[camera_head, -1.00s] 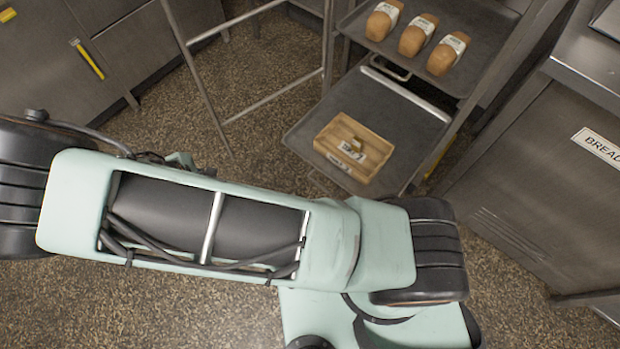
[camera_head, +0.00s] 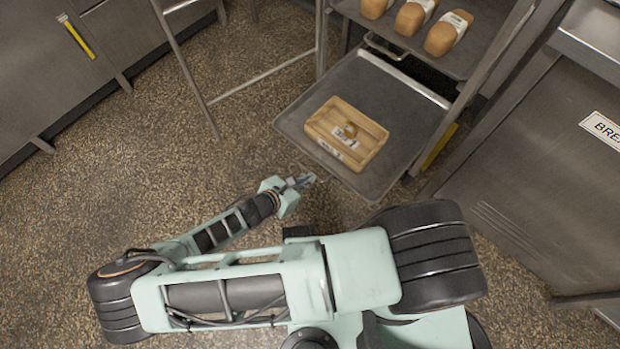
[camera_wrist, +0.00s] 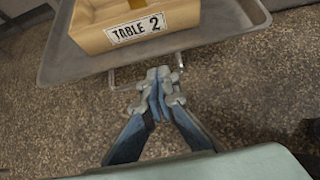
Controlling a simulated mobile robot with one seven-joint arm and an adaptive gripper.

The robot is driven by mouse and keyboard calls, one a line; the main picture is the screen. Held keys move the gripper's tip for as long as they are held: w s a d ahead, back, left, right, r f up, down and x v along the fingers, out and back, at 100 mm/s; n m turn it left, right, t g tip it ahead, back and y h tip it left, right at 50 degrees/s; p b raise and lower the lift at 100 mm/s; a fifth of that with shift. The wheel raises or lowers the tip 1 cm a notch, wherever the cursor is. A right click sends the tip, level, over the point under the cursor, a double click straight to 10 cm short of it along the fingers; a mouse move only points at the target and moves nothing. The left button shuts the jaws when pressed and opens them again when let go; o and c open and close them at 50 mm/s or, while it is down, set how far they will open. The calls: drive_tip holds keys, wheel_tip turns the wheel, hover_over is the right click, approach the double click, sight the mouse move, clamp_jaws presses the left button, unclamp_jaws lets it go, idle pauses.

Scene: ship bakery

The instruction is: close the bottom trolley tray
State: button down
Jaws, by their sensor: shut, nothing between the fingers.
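The bottom trolley tray (camera_head: 372,92) is grey and pulled out of the trolley, low above the floor. A wooden box (camera_head: 372,143) lies on it; in the wrist view the box's label (camera_wrist: 136,29) reads "TABLE 2". A small item in the box is too small to name. My gripper (camera_head: 309,179) is shut and empty, just off the tray's near edge. In the wrist view the shut fingers (camera_wrist: 158,76) point at the tray's front edge (camera_wrist: 75,79) and a thin metal handle (camera_wrist: 122,78) under it. I cannot tell if they touch the handle.
An upper trolley tray (camera_head: 462,68) holds three wrapped loaves (camera_head: 412,18). A trolley post (camera_head: 478,75) stands right of the bottom tray. A steel cabinet (camera_head: 545,190) is at the right, and a metal frame (camera_head: 265,85) stands at the left.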

drive_tip(key=b+x, duration=0.1)
drive_tip(key=x, duration=0.6)
drive_tip(key=shift+b, duration=0.35)
drive_tip(key=shift+w+d+f, duration=0.15)
drive_tip(key=shift+w, duration=0.05)
